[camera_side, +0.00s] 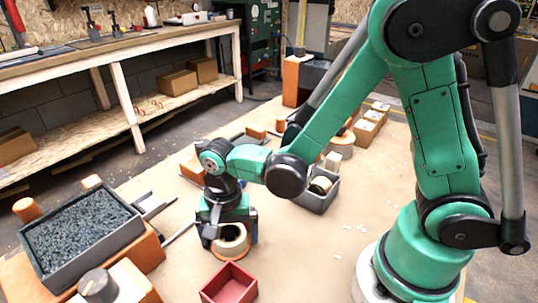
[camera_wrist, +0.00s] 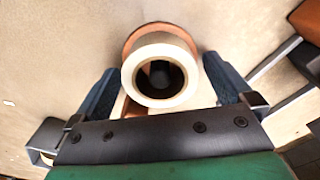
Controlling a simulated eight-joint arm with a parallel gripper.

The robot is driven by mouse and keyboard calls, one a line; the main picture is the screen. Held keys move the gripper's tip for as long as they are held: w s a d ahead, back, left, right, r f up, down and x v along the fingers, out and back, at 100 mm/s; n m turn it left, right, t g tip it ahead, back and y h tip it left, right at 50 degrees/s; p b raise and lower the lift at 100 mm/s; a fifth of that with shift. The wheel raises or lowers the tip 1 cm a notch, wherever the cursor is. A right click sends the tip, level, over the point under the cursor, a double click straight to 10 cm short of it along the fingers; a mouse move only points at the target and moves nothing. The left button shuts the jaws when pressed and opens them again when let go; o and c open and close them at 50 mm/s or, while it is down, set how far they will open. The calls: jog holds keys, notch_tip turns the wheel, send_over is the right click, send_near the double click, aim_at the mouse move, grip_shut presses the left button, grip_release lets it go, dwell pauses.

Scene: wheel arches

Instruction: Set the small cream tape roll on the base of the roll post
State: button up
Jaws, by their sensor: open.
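The small cream tape roll (camera_wrist: 160,102) lies flat over an orange-brown round base (camera_wrist: 158,27), whose rim shows past the far side of the roll. A dark round shape, apparently the post (camera_wrist: 160,74), shows inside the roll's hole. In the side view the cream roll (camera_side: 235,246) sits low at the table, partly hidden by my gripper (camera_side: 231,240). My gripper is open, with one finger on each side of the roll in the wrist view (camera_wrist: 161,66). Small gaps seem to show beside the fingers. Whether the roll touches the base fully is hard to see.
A red open box (camera_side: 229,285) stands just in front of my gripper. A grey bin (camera_side: 318,198) holding a roll is to the right behind. A tray of dark pellets (camera_side: 82,232) is at the left. Bare tabletop lies to the right of the red box.

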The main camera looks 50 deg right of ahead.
jog(key=shift+r, duration=2.4)
jog(key=shift+d+r, duration=0.15)
jog(key=shift+r, duration=0.4)
jog(key=s+d+r+n+t, duration=0.1)
jog(key=d+r+n+t, duration=0.6)
jog(key=d+n, duration=0.1)
jog(key=shift+s+n, duration=0.4)
jog(key=shift+n, duration=0.5)
jog(key=shift+d, duration=0.1)
